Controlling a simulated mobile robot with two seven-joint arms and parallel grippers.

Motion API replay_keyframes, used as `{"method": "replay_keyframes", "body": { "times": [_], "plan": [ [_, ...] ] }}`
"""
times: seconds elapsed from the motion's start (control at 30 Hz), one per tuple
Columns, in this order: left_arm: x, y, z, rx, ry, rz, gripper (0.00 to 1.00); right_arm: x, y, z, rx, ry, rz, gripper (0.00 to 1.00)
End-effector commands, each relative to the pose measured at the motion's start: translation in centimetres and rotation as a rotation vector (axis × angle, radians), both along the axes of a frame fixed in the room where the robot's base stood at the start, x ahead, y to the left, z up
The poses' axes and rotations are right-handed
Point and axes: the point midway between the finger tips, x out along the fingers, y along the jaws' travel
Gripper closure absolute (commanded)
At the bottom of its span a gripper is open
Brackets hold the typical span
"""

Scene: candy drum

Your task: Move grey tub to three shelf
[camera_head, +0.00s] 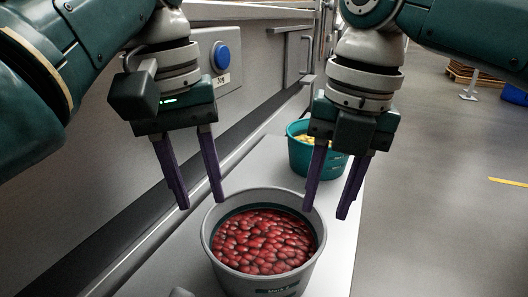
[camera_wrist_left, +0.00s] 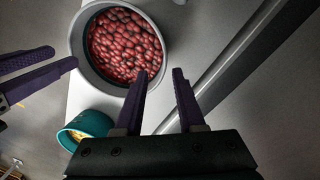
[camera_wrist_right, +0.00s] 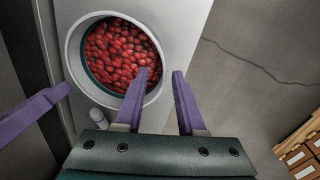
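The grey tub (camera_head: 213,243) stands upright on a light shelf, full of red candies, with a dark label on its front. It also shows in the left wrist view (camera_wrist_left: 84,62) and the right wrist view (camera_wrist_right: 73,62). My left gripper (camera_head: 200,203) is open and empty, above and to the left of the tub's far rim. My right gripper (camera_head: 325,212) is open and empty near the tub's right rim, its left finger in front of that rim in the head view. I cannot tell whether that finger touches the tub.
A teal tub (camera_head: 300,159) with yellow contents stands farther back on the light shelf (camera_head: 259,163). A grey machine wall with a blue button (camera_head: 221,56) runs along the left. Open floor (camera_head: 440,190) lies to the right, with a wooden pallet (camera_head: 470,74) far back.

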Motion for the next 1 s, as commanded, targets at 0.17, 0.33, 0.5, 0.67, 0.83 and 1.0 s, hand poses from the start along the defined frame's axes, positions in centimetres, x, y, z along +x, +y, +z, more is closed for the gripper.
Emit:
{"method": "replay_keyframes", "body": {
  "times": [0.17, 0.33, 0.5, 0.67, 0.83, 1.0],
  "plan": [
    [0.0, 0.0, 0.2, 0.000, 0.000, 0.000, 0.62, 0.0, 0.0, 0.2, 0.000, 0.000, 0.001, 0.62],
    [0.0, 0.0, -0.2, 0.000, 0.002, 0.000, 0.62, 0.0, 0.0, -0.1, 0.000, 0.001, 0.000, 0.62],
    [-0.1, -0.2, -2.1, 0.000, 0.004, 0.001, 0.62, 0.0, 0.2, -2.0, -0.001, 0.004, -0.003, 0.62],
    [-0.1, -0.5, -5.2, 0.001, 0.007, 0.000, 0.62, 0.0, 0.6, -5.1, -0.001, 0.005, -0.002, 0.62],
    [0.1, -0.8, -7.8, 0.000, 0.003, 0.001, 0.62, 0.1, 0.8, -7.7, -0.001, 0.003, -0.003, 0.62],
    [0.2, -0.9, -9.0, 0.000, 0.003, 0.001, 0.62, 0.2, 1.0, -9.0, 0.001, 0.003, -0.003, 0.62]
  ]
}}
